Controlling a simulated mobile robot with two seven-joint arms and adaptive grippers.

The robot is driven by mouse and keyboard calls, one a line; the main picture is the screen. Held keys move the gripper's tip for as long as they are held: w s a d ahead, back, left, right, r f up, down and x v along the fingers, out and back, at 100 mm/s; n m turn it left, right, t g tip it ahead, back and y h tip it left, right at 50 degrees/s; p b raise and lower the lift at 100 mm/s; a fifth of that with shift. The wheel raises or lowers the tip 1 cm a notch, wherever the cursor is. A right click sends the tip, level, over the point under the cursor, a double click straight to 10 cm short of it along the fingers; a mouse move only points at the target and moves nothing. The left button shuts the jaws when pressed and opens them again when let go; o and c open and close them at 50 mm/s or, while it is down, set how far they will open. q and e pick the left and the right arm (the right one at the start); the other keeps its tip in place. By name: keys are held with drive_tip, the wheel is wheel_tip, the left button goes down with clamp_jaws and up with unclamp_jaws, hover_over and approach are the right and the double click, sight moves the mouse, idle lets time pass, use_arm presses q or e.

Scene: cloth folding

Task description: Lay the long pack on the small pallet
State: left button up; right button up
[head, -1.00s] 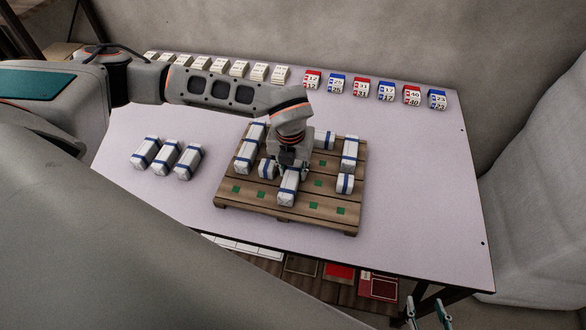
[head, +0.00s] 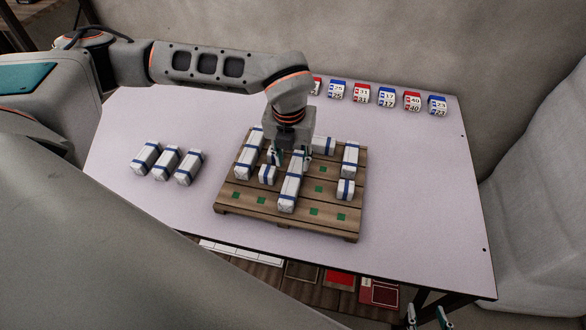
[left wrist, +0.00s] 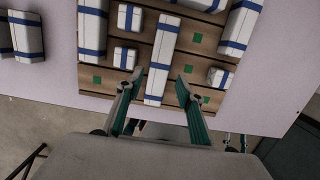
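The small pallet (head: 250,205) is wooden with green squares and bears several white packs with blue bands. A long pack (head: 289,190) lies lengthwise near its middle; it also shows in the left wrist view (left wrist: 162,60). My left gripper (head: 291,157) is over the far part of this pack. In the left wrist view its fingers (left wrist: 160,78) are spread, one on each side of the pack with gaps, so it is open. Whether the fingertips are above or level with the pack is unclear. My right gripper (head: 428,316) is at the bottom right, off the table, fingers apart.
Long packs (head: 250,153) (head: 350,160) and short packs (head: 267,174) (head: 345,189) stand close around on the pallet. Three more packs (head: 167,161) lie on the table at left. Numbered red and blue blocks (head: 361,93) line the back edge. The table right of the pallet is clear.

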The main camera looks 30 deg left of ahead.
use_arm(q)
drive_tip(key=r, duration=0.3)
drive_tip(key=shift+s+d+r, duration=0.1)
drive_tip(key=shift+s+r, duration=0.15)
idle(0.4)
